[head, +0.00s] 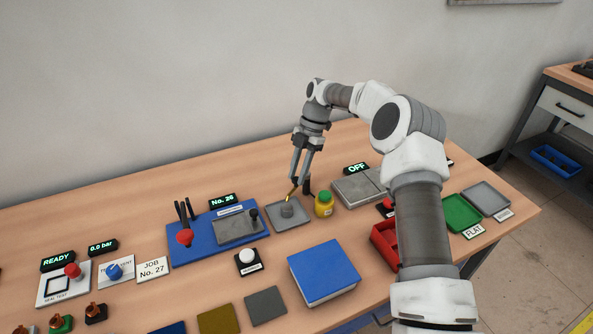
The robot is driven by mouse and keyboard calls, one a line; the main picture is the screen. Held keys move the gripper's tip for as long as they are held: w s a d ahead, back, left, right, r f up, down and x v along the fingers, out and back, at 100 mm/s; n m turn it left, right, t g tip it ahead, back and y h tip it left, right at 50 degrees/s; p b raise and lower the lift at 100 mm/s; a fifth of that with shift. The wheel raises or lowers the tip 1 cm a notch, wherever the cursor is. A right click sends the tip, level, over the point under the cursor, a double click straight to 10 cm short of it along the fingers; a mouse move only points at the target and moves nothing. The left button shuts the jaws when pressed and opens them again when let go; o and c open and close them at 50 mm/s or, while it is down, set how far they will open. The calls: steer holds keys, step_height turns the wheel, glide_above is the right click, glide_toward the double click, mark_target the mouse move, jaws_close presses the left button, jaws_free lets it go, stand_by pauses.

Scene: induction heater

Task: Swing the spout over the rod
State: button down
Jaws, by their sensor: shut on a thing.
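The spout (291,193) is a small brass-coloured tube beside a dark upright post (307,186). It slants down to the left, its tip close to a short grey cylinder (287,210), which looks like the rod, standing on a grey square plate (302,221). From this angle I cannot tell whether the tip is directly above the cylinder. My gripper (299,179) points down at the spout and is shut on it. The fingertips partly hide the spout's upper end and its joint with the post.
A blue station (196,249) with a red knob lies left. A blue box (323,272) is in front. A grey block (357,189) by the OFF display is right. Bare wood lies behind the plate.

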stand_by(0.4)
steer(key=c, duration=0.6)
jaws_free()
steer(key=shift+d, duration=0.1)
steer(key=shift+c, duration=0.2)
steer(key=p+v, duration=1)
steer(key=v, duration=0.7)
steer(key=shift+r+p, duration=0.2)
steer(key=shift+p, duration=0.15)
steer(key=shift+w, duration=0.1)
